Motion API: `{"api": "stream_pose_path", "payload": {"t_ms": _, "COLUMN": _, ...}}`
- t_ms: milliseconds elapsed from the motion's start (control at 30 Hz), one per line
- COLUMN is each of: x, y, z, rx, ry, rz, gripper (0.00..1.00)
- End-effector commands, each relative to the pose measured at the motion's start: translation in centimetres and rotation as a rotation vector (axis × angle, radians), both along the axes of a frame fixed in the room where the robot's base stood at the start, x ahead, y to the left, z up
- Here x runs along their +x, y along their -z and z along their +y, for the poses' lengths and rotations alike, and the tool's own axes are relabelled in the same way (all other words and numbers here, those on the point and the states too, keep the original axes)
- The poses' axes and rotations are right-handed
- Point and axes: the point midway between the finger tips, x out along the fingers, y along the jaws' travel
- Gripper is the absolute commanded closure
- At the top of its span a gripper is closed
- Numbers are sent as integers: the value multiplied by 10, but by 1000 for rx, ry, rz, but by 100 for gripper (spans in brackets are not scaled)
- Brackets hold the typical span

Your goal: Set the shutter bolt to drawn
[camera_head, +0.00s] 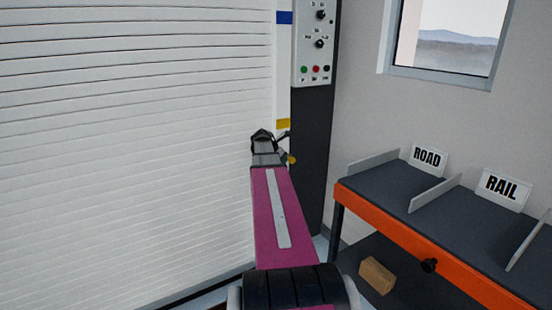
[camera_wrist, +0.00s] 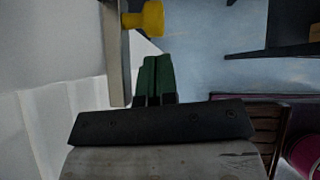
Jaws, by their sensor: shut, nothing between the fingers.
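The shutter (camera_head: 130,130) is a wide white slatted panel filling the left of the head view. A yellow knob (camera_head: 291,159), which looks like the bolt's handle, sits low by the shutter's right edge, just beside the end of my arm. The knob (camera_wrist: 145,17) also shows at the top of the wrist view, next to a grey upright bar (camera_wrist: 112,55). My gripper (camera_wrist: 155,62) has green fingers pressed together and empty, close to the knob. A gap shows between fingers and knob in the picture; I cannot tell their distance in depth. The bolt itself is mostly hidden.
A control panel (camera_head: 315,45) with knobs and coloured buttons hangs on the dark post. Blue (camera_head: 284,17) and yellow (camera_head: 283,125) marks are on the white strip beside it. An orange-edged bench (camera_head: 400,240) with ROAD and RAIL signs stands right, a cardboard box (camera_head: 377,276) below.

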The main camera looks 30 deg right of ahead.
Motion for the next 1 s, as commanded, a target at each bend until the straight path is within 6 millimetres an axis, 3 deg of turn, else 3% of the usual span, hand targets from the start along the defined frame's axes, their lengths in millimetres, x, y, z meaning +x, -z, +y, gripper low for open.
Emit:
{"api": "stream_pose_path", "payload": {"t_ms": 200, "x": 3, "y": 3, "z": -18, "rx": 0, "ry": -1, "rz": 0, "gripper": 100}}
{"api": "stream_pose_path", "payload": {"t_ms": 667, "x": 3, "y": 3, "z": -22, "rx": 0, "ry": -1, "rz": -1, "gripper": 100}}
{"api": "stream_pose_path", "payload": {"t_ms": 1000, "x": 4, "y": 3, "z": -68, "rx": 1, "ry": 1, "rz": -1, "gripper": 100}}
